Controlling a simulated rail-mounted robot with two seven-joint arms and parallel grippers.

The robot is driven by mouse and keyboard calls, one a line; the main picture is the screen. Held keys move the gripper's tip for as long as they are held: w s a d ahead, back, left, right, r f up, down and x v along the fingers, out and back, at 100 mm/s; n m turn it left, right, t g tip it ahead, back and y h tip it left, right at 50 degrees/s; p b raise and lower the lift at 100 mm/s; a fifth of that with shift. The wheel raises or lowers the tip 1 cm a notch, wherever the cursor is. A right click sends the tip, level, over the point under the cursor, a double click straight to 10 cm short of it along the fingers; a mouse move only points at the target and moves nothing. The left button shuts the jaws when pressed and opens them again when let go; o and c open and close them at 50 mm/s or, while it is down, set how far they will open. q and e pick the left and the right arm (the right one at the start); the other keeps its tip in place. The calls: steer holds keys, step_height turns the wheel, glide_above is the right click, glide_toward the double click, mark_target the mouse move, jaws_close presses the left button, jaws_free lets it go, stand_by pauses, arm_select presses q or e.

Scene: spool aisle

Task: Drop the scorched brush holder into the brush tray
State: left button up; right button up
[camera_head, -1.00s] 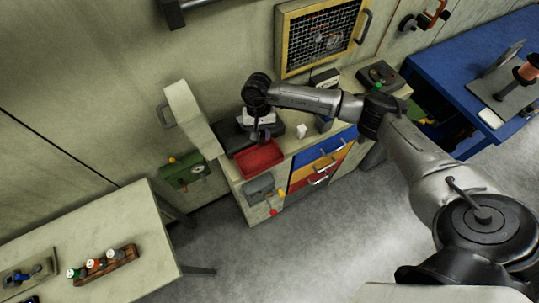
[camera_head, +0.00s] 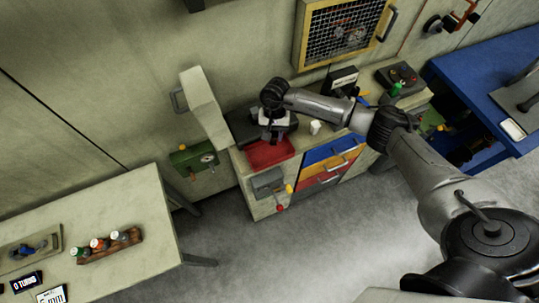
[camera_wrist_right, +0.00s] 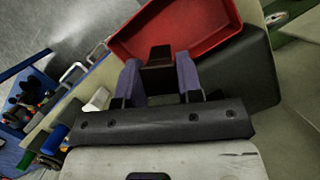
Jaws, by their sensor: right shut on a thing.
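The red brush tray (camera_head: 270,155) sits on the cabinet top near its left end; in the wrist view the tray (camera_wrist_right: 205,27) lies just beyond my fingertips. My right gripper (camera_head: 268,135) hangs fingers-down at the tray's back edge in the head view. In the wrist view the right gripper (camera_wrist_right: 159,78) is shut on a small dark brown block, the scorched brush holder (camera_wrist_right: 158,55). The holder overlaps the tray's near rim in that view; its height above the tray is unclear. In the head view the gripper hides it. My left gripper is out of view.
A dark box stands behind the tray, partly hidden by my arm. A small white object (camera_head: 315,127) stands to its right. The cabinet has blue, yellow and red drawers (camera_head: 327,165). A table (camera_head: 110,215) with a bottle rack (camera_head: 110,245) is at left, a blue bench (camera_head: 470,75) at right.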

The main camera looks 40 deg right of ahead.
steer(key=o, duration=1)
steer(key=b+v, duration=0.3)
steer(key=v, duration=1)
steer(key=shift+r, duration=0.35)
